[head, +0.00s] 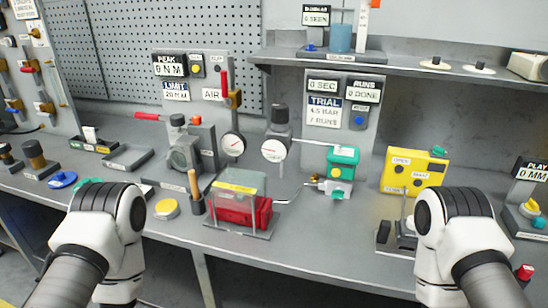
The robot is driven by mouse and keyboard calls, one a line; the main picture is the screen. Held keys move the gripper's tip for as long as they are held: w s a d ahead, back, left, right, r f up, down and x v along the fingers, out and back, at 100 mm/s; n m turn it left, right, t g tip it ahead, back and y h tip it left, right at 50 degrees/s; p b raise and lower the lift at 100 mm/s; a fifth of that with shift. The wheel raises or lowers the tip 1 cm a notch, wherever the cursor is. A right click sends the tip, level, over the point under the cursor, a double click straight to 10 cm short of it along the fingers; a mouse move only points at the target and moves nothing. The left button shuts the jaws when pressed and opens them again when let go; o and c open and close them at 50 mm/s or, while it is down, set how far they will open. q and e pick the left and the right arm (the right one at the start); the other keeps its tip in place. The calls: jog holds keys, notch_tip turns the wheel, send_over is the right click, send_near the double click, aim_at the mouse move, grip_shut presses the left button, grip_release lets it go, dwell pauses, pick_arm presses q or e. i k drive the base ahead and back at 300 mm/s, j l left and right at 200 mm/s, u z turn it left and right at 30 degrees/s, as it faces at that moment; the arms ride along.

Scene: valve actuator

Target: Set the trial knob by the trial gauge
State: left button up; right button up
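The trial sign (324,110) reads 4.5 BAR and 7 RUNS on a grey panel. A round white gauge (274,150) stands left of this panel; its needle is too small to read. A dark knob (280,112) sits on top of the grey regulator body just above that gauge. A second round gauge (232,146) stands to its left, below a brass fitting. My two arms come in from the lower left and lower right, and only their white wrists show clearly. I cannot make out either gripper's fingers, and neither wrist is near the knob.
A red actuator under a clear guard (238,203) stands on the bench before the gauges. A green-topped unit (342,161) and a yellow box (413,171) are to the right. A wooden-handled tool (194,185) stands upright left of the guard. A shelf (400,60) overhangs the back right.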

aim_at(280, 115)
jog(key=i+j+z, duration=0.15)
jog(key=j+z, duration=0.15)
jog(key=z, duration=0.2)
jog(key=i+j+z, duration=0.1)
jog(key=j+z, duration=0.2)
jog(key=z, duration=0.15)
